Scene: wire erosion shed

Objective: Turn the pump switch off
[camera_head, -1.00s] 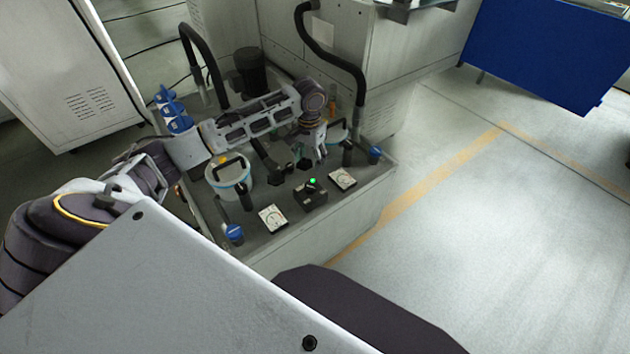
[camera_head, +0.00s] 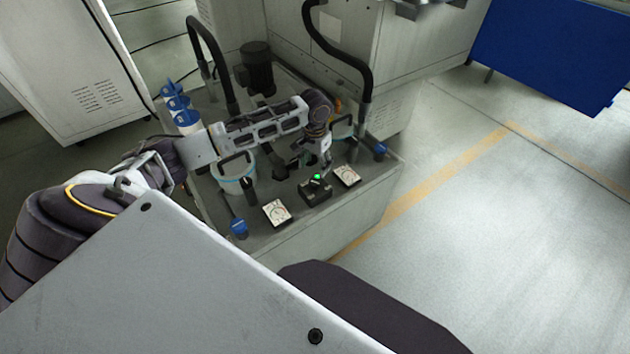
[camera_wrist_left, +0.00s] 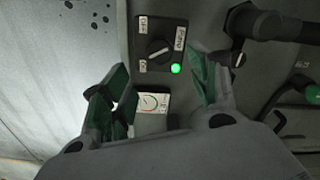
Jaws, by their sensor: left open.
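The pump switch is a dark box (camera_head: 316,193) on the front part of the grey tank top, with a lit green lamp. The green lamp (camera_wrist_left: 175,69) glows. I cannot tell for sure which label the knob points to. My left gripper (camera_head: 318,163) is just behind and above the box. In the left wrist view the gripper (camera_wrist_left: 160,66) is open and empty, its fingers either side of the knob, apart from it.
White dial gauges flank the switch, left (camera_head: 277,213) and right (camera_head: 346,175). A pale filter canister (camera_head: 236,180) stands at left. Black hoses (camera_head: 357,62) rise behind. In the wrist view a black pipe (camera_wrist_left: 275,26) lies right of the switch. Open floor extends to the right.

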